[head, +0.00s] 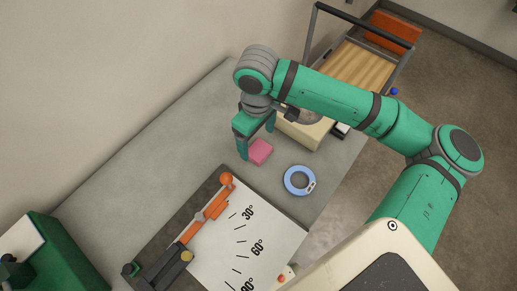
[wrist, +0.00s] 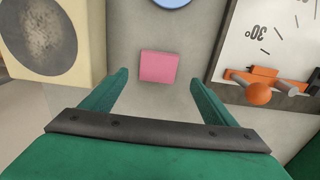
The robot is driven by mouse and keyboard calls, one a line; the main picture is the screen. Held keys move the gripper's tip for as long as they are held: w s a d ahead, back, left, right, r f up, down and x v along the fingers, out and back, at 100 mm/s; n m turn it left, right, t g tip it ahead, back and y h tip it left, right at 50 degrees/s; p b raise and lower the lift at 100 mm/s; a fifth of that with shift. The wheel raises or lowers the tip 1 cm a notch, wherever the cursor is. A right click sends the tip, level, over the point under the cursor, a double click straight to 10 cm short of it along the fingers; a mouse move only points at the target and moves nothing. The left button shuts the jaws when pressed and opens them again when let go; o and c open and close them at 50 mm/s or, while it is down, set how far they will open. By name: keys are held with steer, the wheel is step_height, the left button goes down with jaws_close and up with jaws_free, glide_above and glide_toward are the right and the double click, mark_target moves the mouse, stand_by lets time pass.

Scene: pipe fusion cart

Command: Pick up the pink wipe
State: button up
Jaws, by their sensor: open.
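The pink wipe (head: 260,152) is a small pink block-like piece lying on the grey bench top (head: 190,135). In the wrist view the pink wipe (wrist: 159,67) lies ahead of the fingertips, roughly midway between them. My gripper (head: 256,142) is open, with its green fingers pointing down close to the wipe. In the wrist view my gripper (wrist: 158,77) shows both fingers apart, with nothing between them touching the wipe. In the head view one finger stands just left of the wipe.
A blue ring (head: 300,180) lies right of the wipe. A white angle board (head: 235,230) with an orange-knobbed lever (head: 226,179) is nearer. A cream box (head: 303,131) stands behind, close to my gripper; its dark round face (wrist: 40,37) shows in the wrist view. Bare bench lies at left.

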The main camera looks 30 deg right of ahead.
mark_target(257, 149)
steer(key=shift+w+d+f, duration=0.1)
steer(key=shift+w+f, duration=0.05)
steer(key=shift+f, duration=1.2)
steer(key=shift+w+f, duration=0.15)
steer(key=shift+f, duration=1.2)
steer(key=shift+s, duration=0.1)
steer(key=c, duration=1.1)
